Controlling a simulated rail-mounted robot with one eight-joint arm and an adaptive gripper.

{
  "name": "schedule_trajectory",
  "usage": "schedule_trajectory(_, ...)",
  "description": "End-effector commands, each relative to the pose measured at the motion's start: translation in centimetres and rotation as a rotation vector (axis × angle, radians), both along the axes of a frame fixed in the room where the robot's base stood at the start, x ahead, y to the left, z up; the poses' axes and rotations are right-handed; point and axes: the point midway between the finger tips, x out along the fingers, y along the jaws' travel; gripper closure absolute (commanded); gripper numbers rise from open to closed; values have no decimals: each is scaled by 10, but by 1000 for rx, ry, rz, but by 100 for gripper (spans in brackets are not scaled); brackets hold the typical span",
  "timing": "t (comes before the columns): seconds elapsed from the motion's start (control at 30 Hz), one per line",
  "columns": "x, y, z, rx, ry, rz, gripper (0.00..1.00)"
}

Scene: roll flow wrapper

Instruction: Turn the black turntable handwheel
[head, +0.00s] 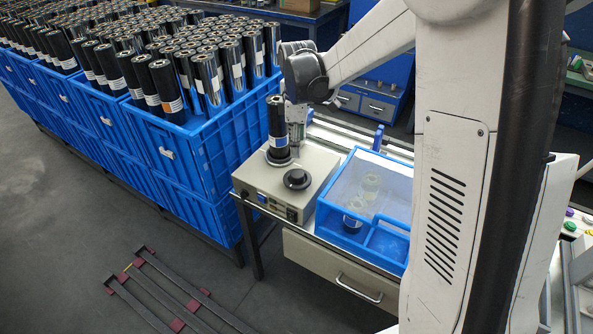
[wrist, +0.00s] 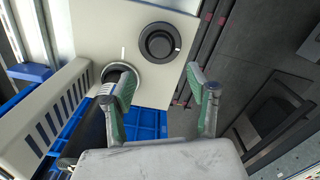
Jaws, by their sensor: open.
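The black turntable handwheel (head: 297,179) is a round disc with a raised hub on top of a beige box-shaped unit (head: 318,160). In the wrist view the handwheel (wrist: 160,42) lies beyond the fingertips, with a white mark on its rim. A dark roll (head: 277,128) stands upright on the round turntable beside it, towards the back left. My gripper (head: 297,128) is above the unit, next to the roll. In the wrist view my gripper (wrist: 157,82) is open and empty, its green-padded fingers wide apart. The left finger covers part of the roll; I cannot tell if they touch.
A blue-framed clear-lidded case (head: 372,190) stands right of the unit. Blue crates (head: 190,155) full of upright rolls fill the left. Dark rails (head: 165,290) lie on the floor in front. The space directly above the handwheel looks clear.

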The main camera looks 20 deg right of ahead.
Motion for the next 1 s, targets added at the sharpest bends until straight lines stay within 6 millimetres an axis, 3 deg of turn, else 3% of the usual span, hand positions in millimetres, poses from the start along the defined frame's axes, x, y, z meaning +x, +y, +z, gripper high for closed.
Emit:
schedule_trajectory(0.5,0,0,-93,0,-1,-1,47)
schedule_trajectory(0.7,0,0,-113,0,-1,-1,47)
schedule_trajectory(1.0,0,0,-118,0,-1,-1,47)
